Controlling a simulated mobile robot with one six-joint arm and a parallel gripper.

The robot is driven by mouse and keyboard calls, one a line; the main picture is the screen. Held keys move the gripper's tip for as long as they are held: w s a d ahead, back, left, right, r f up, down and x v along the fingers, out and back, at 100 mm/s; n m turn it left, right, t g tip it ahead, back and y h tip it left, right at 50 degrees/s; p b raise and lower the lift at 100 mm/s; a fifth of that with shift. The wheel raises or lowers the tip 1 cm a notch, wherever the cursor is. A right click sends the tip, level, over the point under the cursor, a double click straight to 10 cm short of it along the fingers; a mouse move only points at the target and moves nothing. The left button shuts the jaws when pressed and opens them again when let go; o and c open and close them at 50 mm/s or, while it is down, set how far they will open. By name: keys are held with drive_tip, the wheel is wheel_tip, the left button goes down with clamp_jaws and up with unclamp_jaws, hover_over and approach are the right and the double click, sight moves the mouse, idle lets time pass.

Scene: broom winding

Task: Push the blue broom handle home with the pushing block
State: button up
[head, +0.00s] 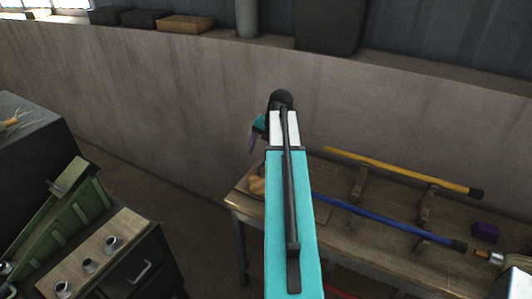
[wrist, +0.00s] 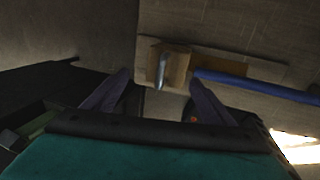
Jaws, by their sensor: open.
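The blue broom handle (head: 385,220) lies along the wooden table on low supports, with a black cap on its right end. Its left part is hidden behind my arm in the head view. In the wrist view the blue handle (wrist: 255,84) ends at the right of a small tan wooden block (wrist: 178,66) with a grey metal piece on its front; I cannot tell whether they touch. My gripper (wrist: 158,77) is open and empty, its fingers pointing toward the tan block. In the head view a small purple block (head: 485,231) sits right of the black cap. I cannot tell which block is the pushing block.
A yellow handle (head: 400,170) lies behind the blue one on supports (head: 425,205). An orange-tipped tool (head: 488,256) is at the right. A green machine (head: 70,215) and a cabinet with metal cups (head: 88,264) stand at the left. A wall (head: 150,110) runs behind.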

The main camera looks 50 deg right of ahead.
sight(262, 162)
drive_tip(key=shift+b+x, duration=1.2)
drive_tip(key=shift+x, duration=1.05)
drive_tip(key=shift+a+f, duration=0.1)
drive_tip(key=shift+f, duration=0.1)
drive_tip(key=shift+s+f, duration=0.1)
drive_tip(key=shift+f, duration=0.05)
drive_tip(key=shift+a+f, duration=0.1)
drive_tip(key=c, duration=1.7)
drive_tip(key=shift+c, duration=0.6)
clamp_jaws()
